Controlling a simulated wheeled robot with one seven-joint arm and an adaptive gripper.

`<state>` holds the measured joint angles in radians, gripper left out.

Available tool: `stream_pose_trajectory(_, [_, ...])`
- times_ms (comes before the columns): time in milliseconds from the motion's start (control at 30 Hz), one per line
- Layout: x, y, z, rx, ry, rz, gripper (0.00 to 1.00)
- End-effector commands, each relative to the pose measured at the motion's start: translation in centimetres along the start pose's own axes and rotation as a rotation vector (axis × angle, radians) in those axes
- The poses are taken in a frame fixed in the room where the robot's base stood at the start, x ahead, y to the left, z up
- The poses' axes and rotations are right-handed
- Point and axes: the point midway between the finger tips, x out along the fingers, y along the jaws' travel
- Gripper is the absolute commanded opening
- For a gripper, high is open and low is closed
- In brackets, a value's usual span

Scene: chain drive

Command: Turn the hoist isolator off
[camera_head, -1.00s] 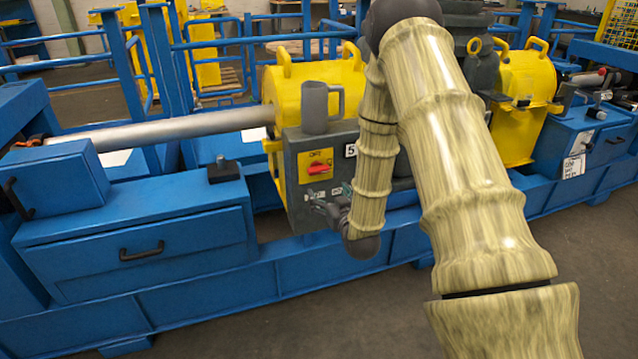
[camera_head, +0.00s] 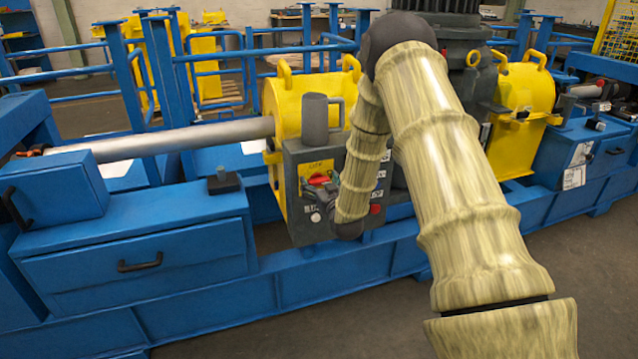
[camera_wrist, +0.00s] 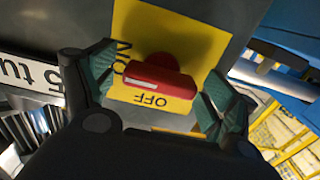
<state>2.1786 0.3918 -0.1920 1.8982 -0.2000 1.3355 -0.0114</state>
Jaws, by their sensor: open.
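The hoist isolator is a red rotary knob (camera_wrist: 160,77) on a yellow plate (camera_wrist: 200,45), with OFF below it and ON at its left in the wrist view. Its bar lies nearly crosswise there, the white mark towards the ON side. The knob also shows in the head view (camera_head: 319,179), on the front of a grey box (camera_head: 298,218). My gripper (camera_wrist: 158,79) is open, one finger on each side of the knob. Small gaps seem to show, but I cannot tell whether either finger touches it. The head view partly hides my gripper behind my arm.
A grey mug (camera_head: 316,120) stands on top of the grey box, just above the isolator. A yellow guard (camera_head: 285,97) rises behind it, and blue drawers (camera_head: 140,250) stand to the left. A red button (camera_head: 376,209) is low on the box's right.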

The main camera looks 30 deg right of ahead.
Motion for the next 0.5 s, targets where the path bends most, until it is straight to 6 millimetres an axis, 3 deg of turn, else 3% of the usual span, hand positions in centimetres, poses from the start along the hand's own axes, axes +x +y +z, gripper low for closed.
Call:
stream_pose_trajectory(367, [0.39, 0.01, -0.01, 0.000, 0.000, 0.000, 0.84])
stream_pose_trajectory(500, [0.38, 0.02, 0.00, 0.000, 0.000, 0.000, 0.58])
